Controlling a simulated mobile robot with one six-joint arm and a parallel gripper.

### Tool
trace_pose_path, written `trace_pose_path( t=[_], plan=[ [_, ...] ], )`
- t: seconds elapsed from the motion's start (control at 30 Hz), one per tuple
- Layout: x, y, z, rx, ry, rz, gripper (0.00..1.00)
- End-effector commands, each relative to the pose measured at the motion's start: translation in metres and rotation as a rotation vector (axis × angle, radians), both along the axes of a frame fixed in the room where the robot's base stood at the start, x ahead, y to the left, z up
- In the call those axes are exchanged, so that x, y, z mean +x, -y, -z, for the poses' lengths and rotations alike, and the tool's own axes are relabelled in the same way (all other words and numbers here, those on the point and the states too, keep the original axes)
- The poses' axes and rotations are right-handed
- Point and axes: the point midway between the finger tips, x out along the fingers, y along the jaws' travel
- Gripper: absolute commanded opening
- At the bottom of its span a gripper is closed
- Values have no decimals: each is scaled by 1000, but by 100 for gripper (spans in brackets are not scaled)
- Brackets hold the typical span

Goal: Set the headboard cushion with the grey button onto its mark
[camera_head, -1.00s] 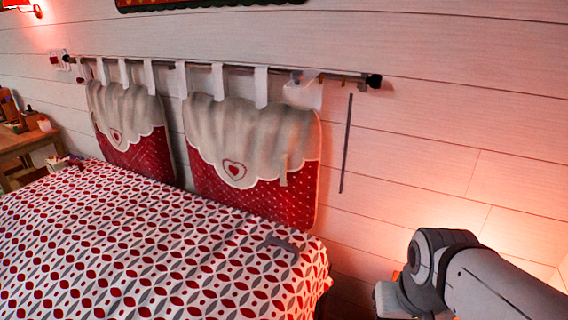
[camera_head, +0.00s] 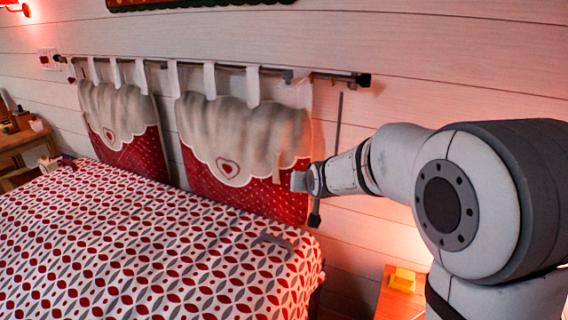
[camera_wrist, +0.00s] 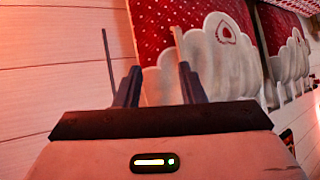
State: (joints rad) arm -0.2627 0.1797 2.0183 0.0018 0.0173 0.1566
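The right headboard cushion (camera_head: 240,140), grey-beige above and dotted red below with a heart, hangs from the wall rod by white tabs. A second, similar cushion (camera_head: 120,125) hangs to its left. I cannot make out a grey button on either. A short beige strip (camera_head: 280,168) stands out near the right cushion's right side; it also shows in the wrist view (camera_wrist: 179,47). My gripper (camera_head: 302,183) is at this cushion's lower right edge. In the wrist view its two dark fingers (camera_wrist: 158,84) are apart, with cushion visible beyond them. Contact cannot be told.
A thin grey upright strip (camera_head: 338,120) is on the plank wall right of the cushions. The rod (camera_head: 330,76) runs above. The patterned bed (camera_head: 150,240) fills the lower left, with a grey piece (camera_head: 275,240) on it. A yellow block (camera_head: 402,280) sits on wood at lower right.

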Motion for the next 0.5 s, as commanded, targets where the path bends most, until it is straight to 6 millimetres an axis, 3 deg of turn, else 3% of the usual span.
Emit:
trace_pose_path(
  t=[0.03,0.2,0.33,0.5],
  plan=[
    [27,-17,5,-5,54,0,36],
    [101,-58,20,-4,252,85,36],
    [140,-88,40,-18,394,155,36],
    [165,-115,72,-61,542,254,36]
  ],
)
